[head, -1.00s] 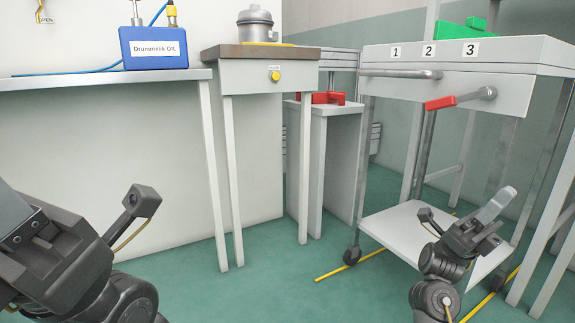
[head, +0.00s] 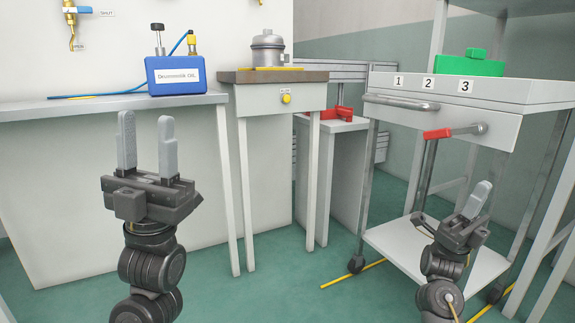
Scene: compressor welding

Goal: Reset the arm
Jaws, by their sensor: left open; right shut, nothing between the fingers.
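My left gripper (head: 147,142) stands upright at the left of the head view. Its two grey fingers point up and are spread apart with nothing between them. It shows in front of the white table with the blue oil box. My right gripper (head: 477,200) is at the lower right, in front of the white cart. Its fingers are together, point up and hold nothing. Neither gripper visibly touches anything.
A blue oil box (head: 175,75) stands on a white table (head: 60,110). A metal compressor (head: 268,48) sits on a small stand (head: 285,97). The wheeled cart (head: 500,92) bears a green block (head: 470,65) and a red-handled lever (head: 438,133). Green floor (head: 270,290) is open between.

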